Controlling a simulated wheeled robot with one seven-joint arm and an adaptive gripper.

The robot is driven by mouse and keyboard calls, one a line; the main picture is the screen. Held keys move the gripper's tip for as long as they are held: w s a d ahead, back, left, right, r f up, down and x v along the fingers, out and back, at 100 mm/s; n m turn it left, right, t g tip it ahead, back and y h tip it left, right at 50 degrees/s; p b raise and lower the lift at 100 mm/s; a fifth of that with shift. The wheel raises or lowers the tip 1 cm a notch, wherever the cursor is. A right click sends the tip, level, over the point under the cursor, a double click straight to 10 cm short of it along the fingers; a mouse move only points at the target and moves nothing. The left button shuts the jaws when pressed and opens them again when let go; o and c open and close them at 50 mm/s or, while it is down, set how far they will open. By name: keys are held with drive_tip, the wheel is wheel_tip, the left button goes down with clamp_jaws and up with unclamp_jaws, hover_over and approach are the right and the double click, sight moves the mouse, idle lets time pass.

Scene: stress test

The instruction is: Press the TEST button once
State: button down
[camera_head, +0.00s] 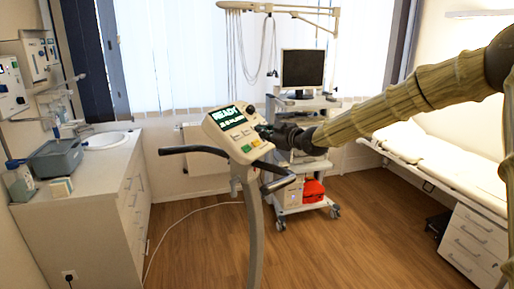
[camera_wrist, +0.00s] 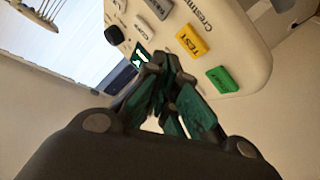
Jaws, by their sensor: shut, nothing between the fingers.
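The console (camera_head: 212,128) is a pale box on a grey post, its lit screen (camera_head: 229,118) reading READY. In the wrist view its panel (camera_wrist: 225,30) is close and tilted. The yellow TEST button (camera_wrist: 190,41) is fully visible there, with a green button (camera_wrist: 222,79) to its lower right. My gripper (camera_wrist: 166,62) is shut and empty, its dark green fingertips just left of and below the TEST button in the picture. I cannot tell whether they touch the panel. In the head view my gripper (camera_head: 264,131) is at the console's right edge.
A grey button (camera_wrist: 158,8), a white button (camera_wrist: 142,27) and a black knob (camera_wrist: 113,35) are also on the panel. Dark handlebars (camera_head: 190,150) stick out below the console. A monitor cart (camera_head: 300,104) stands behind, a counter (camera_head: 85,180) left, a bed (camera_head: 440,150) right.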

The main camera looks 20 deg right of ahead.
drive_tip(key=shift+w+a+f, duration=0.35)
drive_tip(key=shift+f, duration=0.2)
drive_tip(key=shift+a+f+b, duration=0.1)
drive_tip(key=shift+f+b, duration=0.1)
drive_tip(key=shift+b, duration=0.25)
idle(0.8)
drive_tip(key=shift+w+a+f, duration=0.1)
drive_tip(key=shift+w+f, duration=0.05)
drive_tip(key=shift+w+a+f+b, duration=0.15)
drive_tip(key=shift+f+b, duration=0.1)
drive_tip(key=shift+b, duration=0.15)
idle(0.9)
idle(0.4)
drive_tip(key=shift+s+d+r+p, duration=0.3)
drive_tip(key=shift+s+r, duration=0.05)
drive_tip(key=shift+r, duration=0.25)
drive_tip(key=shift+d+r, duration=0.1)
drive_tip(key=shift+s+d+r+p, duration=0.3)
drive_tip(key=shift+s+r+p, duration=0.1)
drive_tip(key=shift+r, duration=0.25)
drive_tip(key=shift+s+d+r+p, duration=0.35)
drive_tip(key=shift+r+p, duration=0.05)
drive_tip(key=shift+r, duration=0.2)
drive_tip(key=shift+s+d+r+p, duration=0.3)
drive_tip(key=shift+s+r+p, duration=0.1)
drive_tip(key=shift+r, duration=0.25)
